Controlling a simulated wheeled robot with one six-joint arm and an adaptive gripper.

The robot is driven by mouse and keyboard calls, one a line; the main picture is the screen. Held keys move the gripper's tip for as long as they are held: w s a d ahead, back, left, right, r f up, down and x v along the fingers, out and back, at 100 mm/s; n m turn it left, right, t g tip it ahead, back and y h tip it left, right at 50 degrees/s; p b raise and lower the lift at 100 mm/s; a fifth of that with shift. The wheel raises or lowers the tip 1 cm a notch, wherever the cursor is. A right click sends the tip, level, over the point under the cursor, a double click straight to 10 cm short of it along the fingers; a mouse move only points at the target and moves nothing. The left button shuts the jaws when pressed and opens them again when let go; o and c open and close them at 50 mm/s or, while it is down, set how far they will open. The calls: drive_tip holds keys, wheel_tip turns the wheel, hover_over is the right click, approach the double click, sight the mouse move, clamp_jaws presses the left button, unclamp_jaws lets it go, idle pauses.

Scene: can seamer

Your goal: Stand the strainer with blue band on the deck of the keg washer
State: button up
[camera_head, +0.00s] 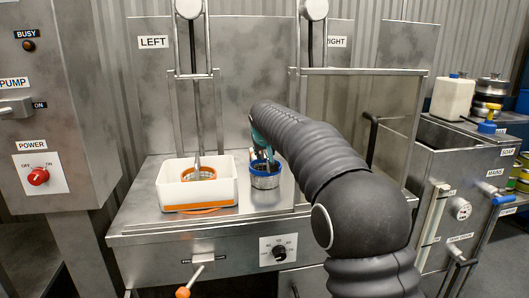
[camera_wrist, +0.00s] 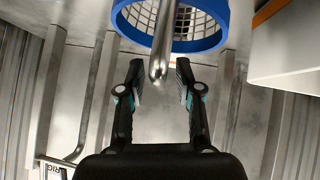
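The strainer with blue band (camera_head: 266,181) stands on the steel deck (camera_head: 228,222) of the machine, just right of a white tray. Its blue rim and mesh basket (camera_wrist: 190,45) also show at the top of the wrist view. Its steel handle (camera_wrist: 160,62) points towards my gripper (camera_wrist: 159,70). My gripper is open, with one fingertip on either side of the handle's end and visible gaps between. In the head view my gripper (camera_head: 258,150) is at the strainer, partly hidden by my arm.
The white tray (camera_head: 171,197) holds a strainer with orange band (camera_head: 199,173), its handle upright. Guard frames stand behind the deck, marked LEFT and RIGHT. A lever with an orange knob (camera_head: 183,292) sticks out in front. A sink (camera_head: 440,135) and containers are at right.

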drive_tip(key=shift+r, duration=0.1)
drive_tip(key=shift+s+r, duration=0.1)
drive_tip(key=shift+r, duration=0.05)
drive_tip(key=v, duration=1.1)
drive_tip(key=shift+s+r, duration=0.25)
drive_tip(key=shift+s, duration=0.05)
